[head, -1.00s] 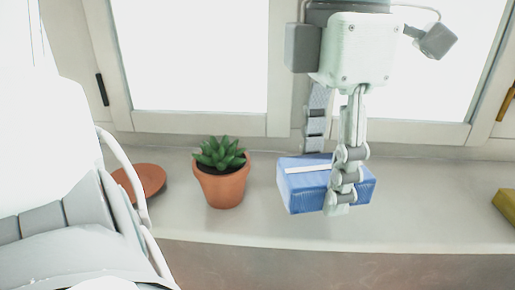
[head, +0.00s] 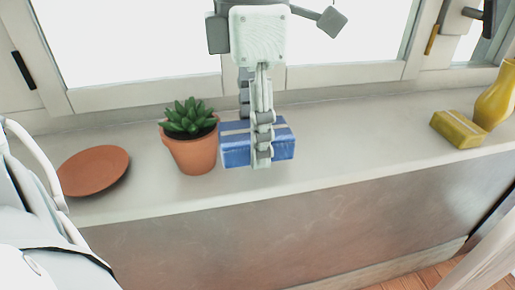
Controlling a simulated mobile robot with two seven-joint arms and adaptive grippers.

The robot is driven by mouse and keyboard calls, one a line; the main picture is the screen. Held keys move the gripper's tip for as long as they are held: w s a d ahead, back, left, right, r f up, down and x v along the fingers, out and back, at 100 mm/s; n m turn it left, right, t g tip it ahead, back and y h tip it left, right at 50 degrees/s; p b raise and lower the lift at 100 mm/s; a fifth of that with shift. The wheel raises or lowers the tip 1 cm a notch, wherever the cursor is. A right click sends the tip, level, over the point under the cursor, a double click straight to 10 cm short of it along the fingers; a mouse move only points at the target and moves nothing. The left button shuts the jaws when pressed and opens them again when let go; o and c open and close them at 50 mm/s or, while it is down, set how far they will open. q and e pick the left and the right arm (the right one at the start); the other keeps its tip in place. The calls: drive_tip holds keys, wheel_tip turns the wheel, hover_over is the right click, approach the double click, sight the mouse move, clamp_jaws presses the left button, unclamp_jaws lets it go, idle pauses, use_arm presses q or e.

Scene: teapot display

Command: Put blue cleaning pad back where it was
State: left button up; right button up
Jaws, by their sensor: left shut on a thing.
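The blue cleaning pad (head: 236,151) is a blue block with a pale stripe across its top, at the window sill just right of the potted plant. My left gripper (head: 262,160) comes down from above and is shut on the pad, its fingers covering the pad's middle. I cannot tell whether the pad rests on the sill or is held slightly above it. My right gripper is not in view.
The potted succulent (head: 195,155) stands right beside the pad's left end. A terracotta saucer (head: 92,172) lies farther left. A yellow block (head: 458,129) and a yellow vase (head: 495,100) stand at the right. The sill (head: 360,135) is clear between pad and yellow block.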

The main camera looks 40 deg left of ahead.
use_arm(q)
drive_tip(key=w+f, duration=0.1)
drive_tip(key=w+a+f, duration=0.2)
drive_tip(key=w, duration=0.1)
drive_tip(key=shift+w+a, duration=0.1)
drive_tip(key=shift+a, duration=0.05)
wheel_tip(320, 180, down, 3)
drive_tip(key=shift+f, duration=0.45)
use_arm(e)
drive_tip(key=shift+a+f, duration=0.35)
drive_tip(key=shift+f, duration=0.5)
use_arm(q)
drive_tip(key=shift+f, duration=0.1)
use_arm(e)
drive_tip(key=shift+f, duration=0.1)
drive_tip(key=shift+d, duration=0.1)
use_arm(q)
drive_tip(key=shift+f, duration=0.1)
drive_tip(key=o, duration=1.1)
drive_tip(key=shift+o, duration=0.6)
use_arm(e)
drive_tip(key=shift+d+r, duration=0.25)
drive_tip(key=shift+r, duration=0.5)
